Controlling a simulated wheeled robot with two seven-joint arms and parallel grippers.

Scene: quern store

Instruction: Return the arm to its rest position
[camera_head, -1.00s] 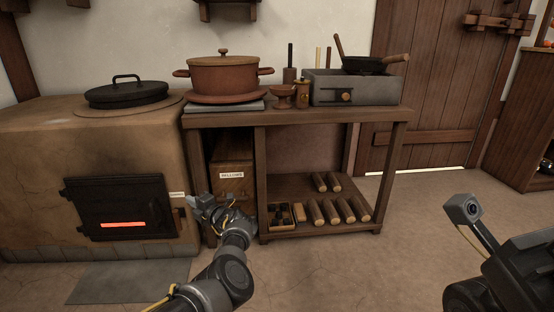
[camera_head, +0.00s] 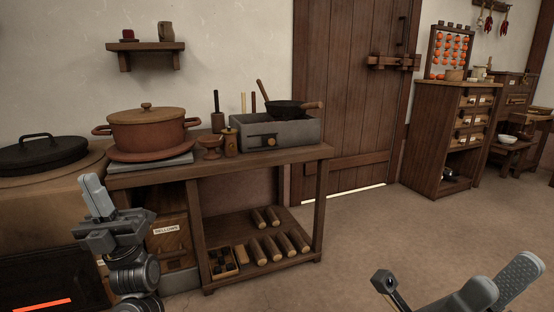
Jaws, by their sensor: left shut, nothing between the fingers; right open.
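My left gripper (camera_head: 93,188) is raised at the left of the head view, with its fingers pointing up. It is shut and empty, and in the picture it overlaps the left end of the wooden table (camera_head: 328,150) and the edge of the stove. My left arm rises from the bottom edge below it. My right gripper (camera_head: 500,285) shows at the lower right corner, open and empty over the floor; part of it is cut off by the frame.
A clay pot (camera_head: 148,132), a grey stove box (camera_head: 270,132) with a pan (camera_head: 286,109), and small vessels stand on the table. Several logs (camera_head: 270,248) lie on its shelf. The clay oven (camera_head: 20,225) is at left. The floor (camera_head: 370,230) ahead right is clear.

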